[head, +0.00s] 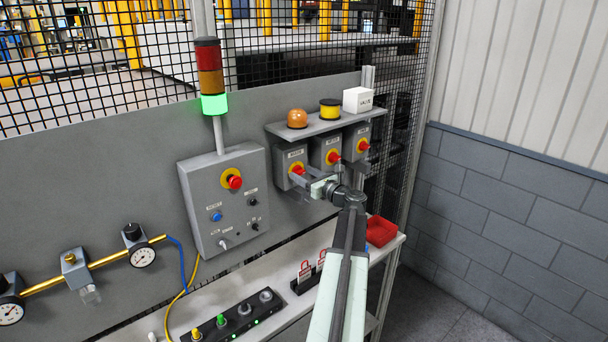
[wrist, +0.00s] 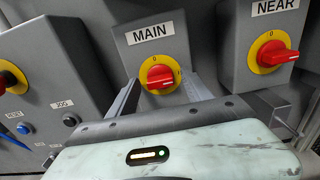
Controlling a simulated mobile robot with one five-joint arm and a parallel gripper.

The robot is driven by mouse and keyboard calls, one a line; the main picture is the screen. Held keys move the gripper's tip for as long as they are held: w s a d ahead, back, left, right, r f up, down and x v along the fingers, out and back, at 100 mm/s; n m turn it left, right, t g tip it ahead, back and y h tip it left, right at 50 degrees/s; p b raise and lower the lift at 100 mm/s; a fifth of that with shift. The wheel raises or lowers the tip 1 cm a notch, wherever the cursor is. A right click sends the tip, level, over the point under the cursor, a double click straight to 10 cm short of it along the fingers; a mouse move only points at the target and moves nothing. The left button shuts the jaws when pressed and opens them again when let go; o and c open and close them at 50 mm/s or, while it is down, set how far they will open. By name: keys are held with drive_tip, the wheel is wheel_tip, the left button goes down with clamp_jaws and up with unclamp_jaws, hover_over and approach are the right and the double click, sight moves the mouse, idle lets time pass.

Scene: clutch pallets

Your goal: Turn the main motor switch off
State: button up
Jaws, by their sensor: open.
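The main motor switch (wrist: 160,76) is a red knob on a yellow disc, on a grey box labelled MAIN. Its handle lies roughly level, toward the mark at the right of the disc, with the 0 at the top. In the head view the main switch (head: 297,169) is the leftmost of three boxes under a shelf. My gripper (wrist: 163,84) is open, with one finger to the left and one to the right of the knob. In the head view my gripper (head: 302,180) is right at this box; contact cannot be told.
The NEAR switch (wrist: 274,57) is close on the right. A control panel (head: 225,200) with an emergency stop (head: 234,182) stands left. The stack light (head: 213,104) glows green. Below is a bench with a red bin (head: 380,231) and padlocks (head: 305,271).

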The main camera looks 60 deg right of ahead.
drive_tip(key=shift+w+d, duration=0.1)
drive_tip(key=shift+w, duration=0.3)
drive_tip(key=shift+s, duration=0.1)
clamp_jaws()
drive_tip(key=shift+n, duration=0.3)
drive_tip(key=n, duration=0.3)
drive_tip(key=shift+n, duration=0.3)
drive_tip(key=n, duration=0.4)
drive_tip(key=shift+n, duration=0.3)
drive_tip(key=n, duration=0.4)
drive_tip(key=shift+n, duration=2.5)
